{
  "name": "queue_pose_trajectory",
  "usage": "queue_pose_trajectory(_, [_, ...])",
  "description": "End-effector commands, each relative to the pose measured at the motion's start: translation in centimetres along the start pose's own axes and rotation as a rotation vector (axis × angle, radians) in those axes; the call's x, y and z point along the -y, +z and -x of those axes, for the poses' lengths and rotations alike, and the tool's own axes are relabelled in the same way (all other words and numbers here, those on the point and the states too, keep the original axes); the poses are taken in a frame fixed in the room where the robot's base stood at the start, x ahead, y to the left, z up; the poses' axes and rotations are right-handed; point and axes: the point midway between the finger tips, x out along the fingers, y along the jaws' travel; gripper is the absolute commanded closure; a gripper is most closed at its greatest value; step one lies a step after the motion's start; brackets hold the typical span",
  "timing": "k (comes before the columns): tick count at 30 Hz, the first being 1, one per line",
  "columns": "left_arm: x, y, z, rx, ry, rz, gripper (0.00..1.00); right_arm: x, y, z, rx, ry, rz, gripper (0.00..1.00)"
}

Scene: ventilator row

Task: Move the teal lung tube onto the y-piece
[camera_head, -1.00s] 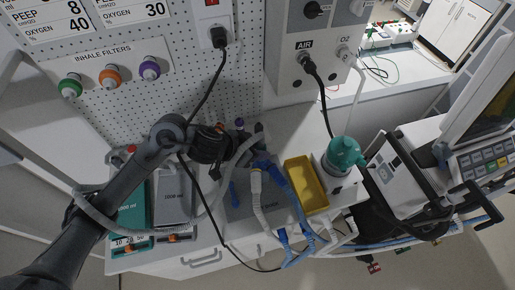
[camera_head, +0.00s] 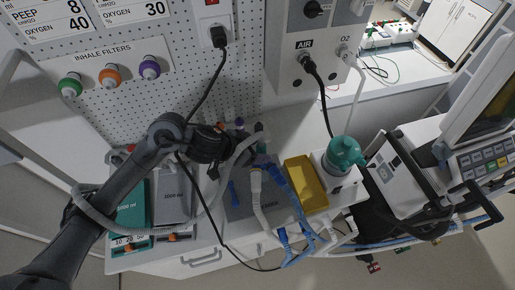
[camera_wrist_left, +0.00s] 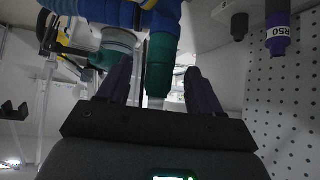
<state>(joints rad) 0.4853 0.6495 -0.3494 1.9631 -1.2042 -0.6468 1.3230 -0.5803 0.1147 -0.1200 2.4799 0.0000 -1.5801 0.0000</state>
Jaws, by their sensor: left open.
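My left gripper (camera_head: 250,151) is at the pegboard end of the worktop, close to the blue y-piece and its hoses. In the left wrist view its two fingers (camera_wrist_left: 160,85) stand apart. The teal lung tube end (camera_wrist_left: 161,60) is between them, with gaps visible at both sides. The tube end's upper edge meets the blue y-piece (camera_wrist_left: 115,12); it appears joined to it, but the seat is partly hidden. A pale grey connector (camera_wrist_left: 118,42) hangs beside it from the same blue part. The teal lung (camera_head: 131,212) lies at the left of the worktop.
A grey lung (camera_head: 172,196) lies beside the teal one. A yellow tray (camera_head: 306,184) and a teal-topped humidifier (camera_head: 344,153) stand to the right. A white hose (camera_head: 258,200) and blue hoses (camera_head: 297,208) cross the middle. A purple connector (camera_wrist_left: 277,33) hangs near the pegboard.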

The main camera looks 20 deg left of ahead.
Motion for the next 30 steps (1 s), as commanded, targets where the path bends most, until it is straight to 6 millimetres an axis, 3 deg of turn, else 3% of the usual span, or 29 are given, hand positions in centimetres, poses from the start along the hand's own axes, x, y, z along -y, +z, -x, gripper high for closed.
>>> queue_pose_trajectory(18, [0.1, 0.1, 9.1, 0.002, -0.003, -0.003, 0.35, -0.2, 0.0, 0.2, 0.001, 0.005, 0.007, 0.00])
queue_pose_trajectory(25, [-0.2, 0.7, 9.9, 0.015, 0.005, 0.006, 0.35, -0.2, 0.0, 0.2, 0.001, 0.007, 0.009, 0.00])
queue_pose_trajectory(30, [-2.9, 4.6, 7.9, 0.079, 0.078, 0.060, 0.35, -0.2, -0.1, 0.4, 0.001, 0.006, 0.008, 0.00])
